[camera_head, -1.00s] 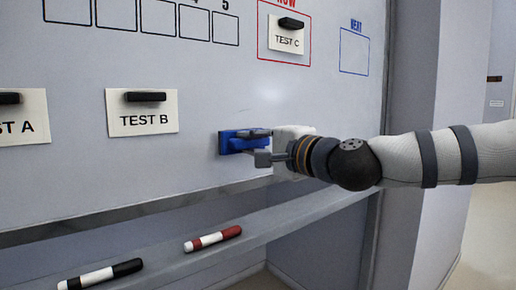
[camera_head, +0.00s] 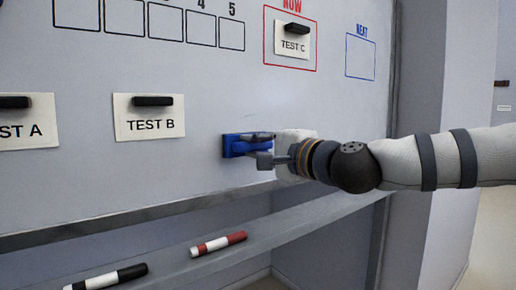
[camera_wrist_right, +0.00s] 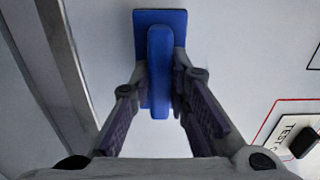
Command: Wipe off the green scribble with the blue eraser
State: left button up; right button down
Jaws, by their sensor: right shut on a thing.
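The blue eraser (camera_head: 236,146) is at the whiteboard (camera_head: 215,85), low and right of the TEST B card. My right gripper (camera_head: 262,148) is shut on it. In the right wrist view, the blue eraser (camera_wrist_right: 160,18) has its raised grip between the two fingers of my right gripper (camera_wrist_right: 160,78). Its flat side faces the board and appears to be against it. No green scribble shows in either view; any part behind the eraser or gripper is hidden. My left gripper is not in view.
A TEST B card (camera_head: 149,122) and a TEST C card (camera_head: 292,43) hang under black magnets. A black-capped marker (camera_head: 105,278) and a red marker (camera_head: 219,243) lie on the ledge (camera_head: 265,238) below.

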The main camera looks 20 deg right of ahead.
jog(key=shift+w+a, duration=0.2)
jog(key=shift+w, duration=0.2)
